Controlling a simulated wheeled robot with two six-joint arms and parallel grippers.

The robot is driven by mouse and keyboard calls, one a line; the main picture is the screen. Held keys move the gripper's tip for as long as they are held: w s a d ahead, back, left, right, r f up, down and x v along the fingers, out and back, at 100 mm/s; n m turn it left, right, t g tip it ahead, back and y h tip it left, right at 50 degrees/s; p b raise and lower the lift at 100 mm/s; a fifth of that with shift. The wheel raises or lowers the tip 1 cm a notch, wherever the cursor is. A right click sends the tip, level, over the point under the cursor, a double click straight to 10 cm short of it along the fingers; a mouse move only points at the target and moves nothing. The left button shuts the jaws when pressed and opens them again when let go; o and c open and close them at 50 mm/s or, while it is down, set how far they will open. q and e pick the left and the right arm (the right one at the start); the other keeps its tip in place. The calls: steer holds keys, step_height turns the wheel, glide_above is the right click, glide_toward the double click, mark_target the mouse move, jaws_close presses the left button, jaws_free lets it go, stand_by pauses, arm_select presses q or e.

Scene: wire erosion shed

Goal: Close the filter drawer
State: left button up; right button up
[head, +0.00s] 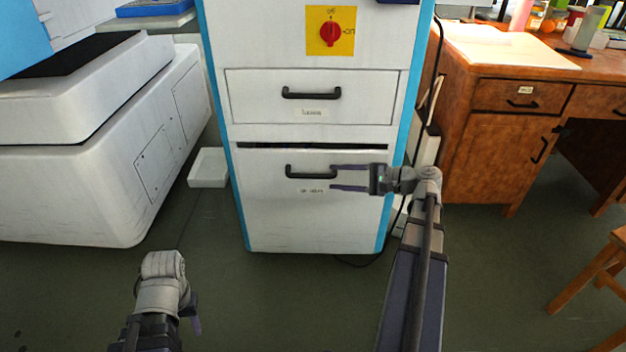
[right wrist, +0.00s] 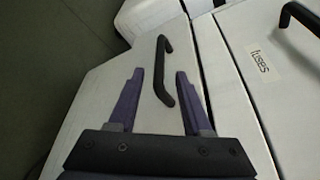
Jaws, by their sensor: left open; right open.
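A white cabinet with blue side edges stands ahead. Its lower drawer (head: 270,215) has a black bar handle (head: 297,173) and a small label that I cannot read clearly. A dark gap runs along its top edge, so it stands slightly open. The drawer front also shows in the right wrist view (right wrist: 100,105). My right gripper (head: 333,177) is open, its fingertips above and below the handle's right end. In the right wrist view the handle (right wrist: 161,75) lies between the fingertips; contact is unclear. My left gripper (head: 195,318) is low at the left, open, empty and away from the cabinet.
The upper drawer (head: 260,95), labelled "fuses" in the wrist view, looks shut. A red switch (head: 331,33) sits above it. A white machine (head: 100,170) stands left, a wooden desk (head: 480,150) right, a stool (head: 590,275) lower right. The floor before the cabinet is clear.

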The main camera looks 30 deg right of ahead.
mark_target(321, 176)
steer(key=shift+b+x, duration=0.85)
steer(key=shift+x, duration=3.1)
jaws_close()
